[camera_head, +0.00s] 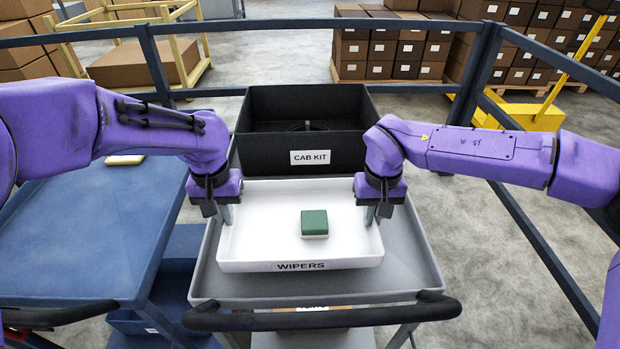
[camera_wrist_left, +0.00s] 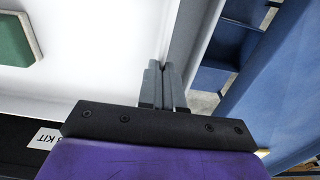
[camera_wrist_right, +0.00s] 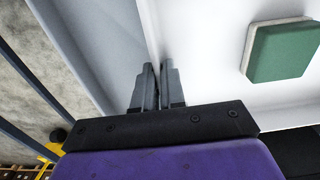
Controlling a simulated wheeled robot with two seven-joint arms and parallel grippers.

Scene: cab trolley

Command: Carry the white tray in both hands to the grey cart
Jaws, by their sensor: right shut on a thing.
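The white tray (camera_head: 262,245), labelled WIPERS, is over the top of the grey cart (camera_head: 205,275), in front of a black CAB KIT box. I cannot tell whether its base touches the cart. A green and white block (camera_head: 314,222) lies in the tray, right of its middle. My left gripper (camera_head: 228,214) is at the tray's left wall, its fingers close together at the rim; they also show in the left wrist view (camera_wrist_left: 165,75). My right gripper (camera_head: 372,214) is shut on the right wall, as the right wrist view shows (camera_wrist_right: 158,80).
The black box (camera_head: 262,150) stands at the cart's back. A blue table (camera_head: 80,235) is close on the left. Dark blue rails (camera_head: 420,88) run behind and to the right. The cart's black handle (camera_head: 320,318) is in front.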

